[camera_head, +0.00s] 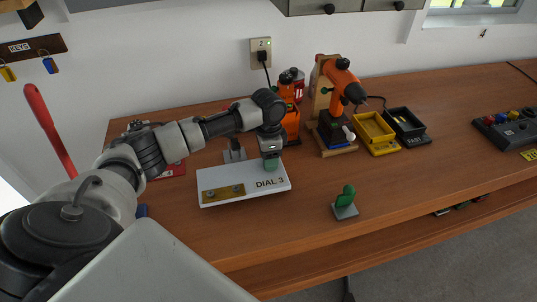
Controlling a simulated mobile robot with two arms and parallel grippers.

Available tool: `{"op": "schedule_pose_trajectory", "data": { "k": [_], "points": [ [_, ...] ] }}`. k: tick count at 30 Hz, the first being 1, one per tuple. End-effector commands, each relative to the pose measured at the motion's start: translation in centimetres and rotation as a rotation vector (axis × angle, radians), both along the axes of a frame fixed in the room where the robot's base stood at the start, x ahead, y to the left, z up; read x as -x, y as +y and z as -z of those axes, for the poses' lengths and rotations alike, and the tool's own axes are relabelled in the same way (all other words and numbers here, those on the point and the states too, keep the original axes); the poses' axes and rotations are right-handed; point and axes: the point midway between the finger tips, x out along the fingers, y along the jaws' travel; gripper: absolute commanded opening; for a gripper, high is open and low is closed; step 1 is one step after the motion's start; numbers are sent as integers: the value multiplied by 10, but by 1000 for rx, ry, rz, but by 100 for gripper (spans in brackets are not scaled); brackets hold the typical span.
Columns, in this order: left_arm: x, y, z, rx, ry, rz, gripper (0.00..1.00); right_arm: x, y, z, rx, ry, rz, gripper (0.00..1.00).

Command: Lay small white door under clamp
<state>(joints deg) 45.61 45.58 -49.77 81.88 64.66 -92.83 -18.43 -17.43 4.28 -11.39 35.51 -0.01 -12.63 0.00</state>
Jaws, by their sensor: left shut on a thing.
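My left gripper (270,160) points down over the right part of a white slab (225,196) marked DIAL 3, which carries a brass strip with two screws. A grey upright bracket (235,153) stands behind the slab, partly hidden by my arm. My right gripper is not in view.
A green knob on a grey base (345,207) stands near the front edge. An orange drill (345,80) on a stand, a yellow tray (375,130) and a black tray (405,122) are behind. A button panel (508,128) is far right. The bench's right front is clear.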

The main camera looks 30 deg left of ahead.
Motion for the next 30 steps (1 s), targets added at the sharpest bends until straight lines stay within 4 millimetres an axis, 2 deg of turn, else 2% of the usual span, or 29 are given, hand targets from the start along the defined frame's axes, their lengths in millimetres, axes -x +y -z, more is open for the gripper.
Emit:
{"op": "schedule_pose_trajectory", "data": {
  "k": [20,21,25,30],
  "points": [
    [0,0,11,0,0,-1,11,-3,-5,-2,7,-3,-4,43],
    [0,0,12,0,0,-1,59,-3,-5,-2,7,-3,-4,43],
    [0,0,12,0,0,-1,79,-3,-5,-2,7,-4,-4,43],
    [0,0,12,0,0,-1,80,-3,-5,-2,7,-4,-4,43]
  ]
}}
